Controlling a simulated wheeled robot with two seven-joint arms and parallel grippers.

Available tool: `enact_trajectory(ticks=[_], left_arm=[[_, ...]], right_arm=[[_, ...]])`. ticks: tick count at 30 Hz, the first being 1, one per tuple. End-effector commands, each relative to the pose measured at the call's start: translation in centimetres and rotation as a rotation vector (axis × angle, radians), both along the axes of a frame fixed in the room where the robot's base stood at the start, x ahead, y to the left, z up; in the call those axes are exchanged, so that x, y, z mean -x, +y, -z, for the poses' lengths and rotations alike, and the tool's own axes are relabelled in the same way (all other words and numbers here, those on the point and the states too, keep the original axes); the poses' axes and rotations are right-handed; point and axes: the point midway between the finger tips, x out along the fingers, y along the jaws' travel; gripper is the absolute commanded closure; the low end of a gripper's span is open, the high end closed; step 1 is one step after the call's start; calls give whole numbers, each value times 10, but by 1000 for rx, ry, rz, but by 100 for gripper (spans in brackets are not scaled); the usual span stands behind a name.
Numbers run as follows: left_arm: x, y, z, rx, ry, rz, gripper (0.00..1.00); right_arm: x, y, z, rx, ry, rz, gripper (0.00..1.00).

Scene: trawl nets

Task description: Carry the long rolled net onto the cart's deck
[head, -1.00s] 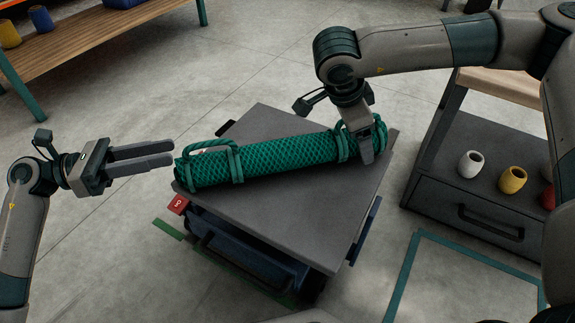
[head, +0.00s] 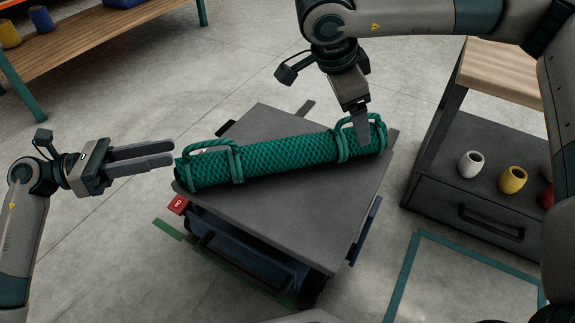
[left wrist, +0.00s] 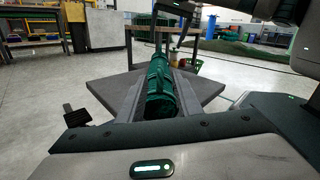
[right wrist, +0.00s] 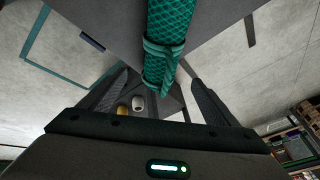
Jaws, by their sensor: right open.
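The long rolled net (head: 290,156) is green, tied with rope bands and with a rope loop near each end. It lies across the grey deck of the cart (head: 290,215), its ends near the deck's left and right edges. My left gripper (head: 172,154) is open and empty, just left of the net's left end; the net shows beyond its fingers in the left wrist view (left wrist: 160,85). My right gripper (head: 362,135) is open, just above and behind the net's right loop. In the right wrist view the net's end (right wrist: 160,70) lies ahead between the spread fingers.
A dark cabinet (head: 470,205) with white, yellow and red pots stands at the right. A wooden bench (head: 90,45) is at the back left. A teal floor outline (head: 400,275) lies front right.

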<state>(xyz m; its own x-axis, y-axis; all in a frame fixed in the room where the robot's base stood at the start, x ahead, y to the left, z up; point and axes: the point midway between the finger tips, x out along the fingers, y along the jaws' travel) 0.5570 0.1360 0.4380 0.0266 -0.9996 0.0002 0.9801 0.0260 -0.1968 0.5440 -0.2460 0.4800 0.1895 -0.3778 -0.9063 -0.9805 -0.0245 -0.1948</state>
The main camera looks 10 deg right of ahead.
Motion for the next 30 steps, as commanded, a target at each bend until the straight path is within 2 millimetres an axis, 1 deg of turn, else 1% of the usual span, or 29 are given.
enact_trajectory(ticks=[1, 3, 9, 30], left_arm=[[0, 0, 0, 0, 0, 0, 68], [0, 0, 0, 0, 0, 0, 68], [0, 0, 0, 0, 0, 0, 68], [0, 0, 0, 0, 0, 0, 68]], right_arm=[[1, 4, -8, -1, -3, -3, 17], [3, 7, -16, 0, -2, -2, 17], [6, 12, -29, 1, 0, -1, 17], [7, 13, -31, 0, 0, -1, 17]])
